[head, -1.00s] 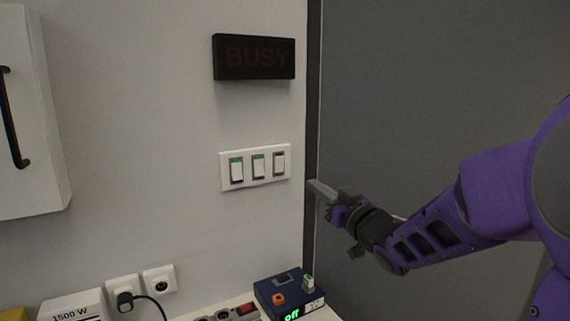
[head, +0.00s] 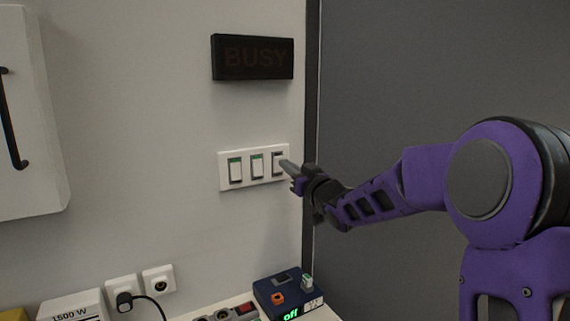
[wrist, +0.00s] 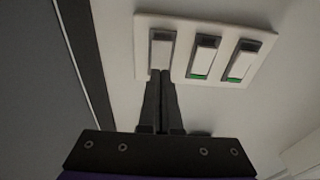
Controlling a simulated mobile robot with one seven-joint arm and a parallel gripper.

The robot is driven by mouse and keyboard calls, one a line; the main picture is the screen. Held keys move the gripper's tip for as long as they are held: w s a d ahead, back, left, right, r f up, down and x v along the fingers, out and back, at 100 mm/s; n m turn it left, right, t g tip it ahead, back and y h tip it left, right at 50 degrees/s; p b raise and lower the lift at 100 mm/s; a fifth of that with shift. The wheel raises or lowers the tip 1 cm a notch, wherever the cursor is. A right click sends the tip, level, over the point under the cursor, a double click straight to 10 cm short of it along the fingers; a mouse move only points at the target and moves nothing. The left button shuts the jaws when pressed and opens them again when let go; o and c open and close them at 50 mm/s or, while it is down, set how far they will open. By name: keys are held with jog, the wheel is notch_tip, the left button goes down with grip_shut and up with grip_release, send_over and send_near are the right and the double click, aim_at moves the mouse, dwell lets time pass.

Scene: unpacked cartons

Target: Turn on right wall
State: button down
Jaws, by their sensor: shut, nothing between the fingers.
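A white wall plate (head: 222,182) with three rocker switches is on the grey wall. The right switch (head: 276,158) shows no green, while the middle switch (head: 257,166) and the left switch (head: 235,170) each show a green strip. My gripper (head: 284,163) is shut and empty, with its fingertips at the right switch. In the wrist view, the picture is turned over and the right switch (wrist: 161,52) is on the left. The closed fingertips (wrist: 161,76) overlap its lower edge there; I cannot tell whether they touch it.
A dark, unlit BUSY sign (head: 252,57) hangs above the plate. A dark door frame (head: 311,90) and grey panel are close on the right. Below, a blue box (head: 270,291) reading "off" stands on the counter near wall sockets (head: 158,280). A white cabinet (head: 35,110) is at left.

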jog(key=shift+x, duration=0.8)
jog(key=shift+w+a+r, duration=0.1)
jog(key=shift+w, duration=0.05)
